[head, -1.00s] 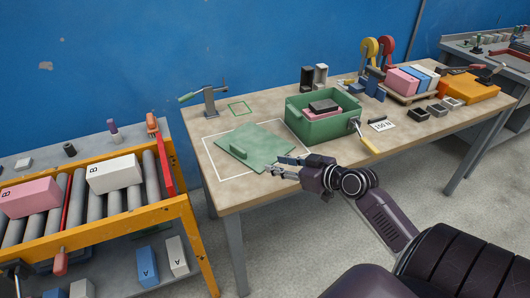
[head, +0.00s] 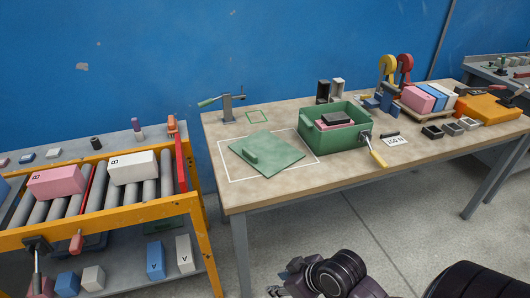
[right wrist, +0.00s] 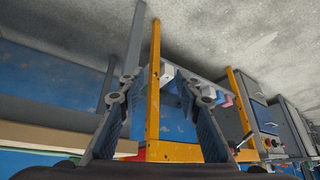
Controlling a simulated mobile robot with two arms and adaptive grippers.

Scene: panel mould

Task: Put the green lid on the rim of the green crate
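The green lid (head: 276,150) lies flat on the wooden table, mostly inside a white outlined rectangle, with its raised handle on top. The green crate (head: 340,141) stands just right of the lid, open at the top, with a pink block and a black block (head: 336,118) inside. My right gripper (head: 282,289) is low in front of the table, away from the lid, and partly cut off by the picture's bottom edge. The right wrist view shows its two fingers (right wrist: 160,98) spread apart with nothing between them. My left gripper is not in view.
A yellow-framed roller conveyor (head: 190,203) with pink and white blocks stands left of the table. A yellow-handled tool (head: 377,157) is at the crate's right side. A clamp-like tool (head: 227,106) stands behind the lid. The table's front strip is clear.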

